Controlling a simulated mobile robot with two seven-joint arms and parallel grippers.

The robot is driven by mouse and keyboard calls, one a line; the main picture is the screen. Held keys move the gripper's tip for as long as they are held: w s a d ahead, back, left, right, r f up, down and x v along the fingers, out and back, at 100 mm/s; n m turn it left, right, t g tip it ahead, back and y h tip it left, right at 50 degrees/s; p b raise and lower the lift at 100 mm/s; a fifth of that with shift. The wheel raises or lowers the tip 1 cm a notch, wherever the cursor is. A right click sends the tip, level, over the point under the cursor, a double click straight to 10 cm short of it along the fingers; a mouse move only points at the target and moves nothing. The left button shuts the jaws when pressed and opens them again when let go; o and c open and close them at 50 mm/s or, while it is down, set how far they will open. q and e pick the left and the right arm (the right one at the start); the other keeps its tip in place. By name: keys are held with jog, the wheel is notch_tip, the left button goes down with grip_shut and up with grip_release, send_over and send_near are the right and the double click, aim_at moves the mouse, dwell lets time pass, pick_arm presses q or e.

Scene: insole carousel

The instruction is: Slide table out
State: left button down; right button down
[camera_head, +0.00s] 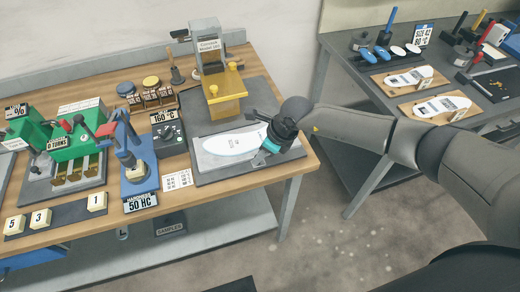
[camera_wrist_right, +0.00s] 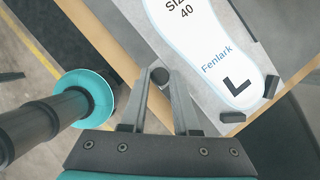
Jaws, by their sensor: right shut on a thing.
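The slide table (camera_head: 204,168) is a light grey plate in front of the press with the yellow block (camera_head: 226,101). A white insole (camera_head: 232,144) lies flat on it; in the wrist view the insole (camera_wrist_right: 215,50) reads "Fenlark" and size 40. My right gripper (camera_head: 263,150) is at the plate's right front side, low over the bench. How the knob joins the plate is hidden. My left gripper is not in view.
The wooden bench (camera_head: 291,163) ends just right of my gripper. A black dial box marked 160 °C (camera_head: 167,135) and a blue tester (camera_head: 135,175) stand to the left. A second grey table (camera_head: 350,55) with insoles is at right, across a floor gap.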

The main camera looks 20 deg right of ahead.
jog(key=shift+s, duration=0.7)
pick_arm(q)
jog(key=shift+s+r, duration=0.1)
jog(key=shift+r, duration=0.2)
pick_arm(e)
jog(key=c, duration=0.7)
grip_release()
jog(key=shift+r, duration=0.1)
pick_arm(q)
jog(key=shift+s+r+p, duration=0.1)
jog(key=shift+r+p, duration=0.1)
jog(key=shift+p, duration=0.15)
pick_arm(e)
jog(key=v, duration=1.5)
jog(key=shift+s+d, duration=0.1)
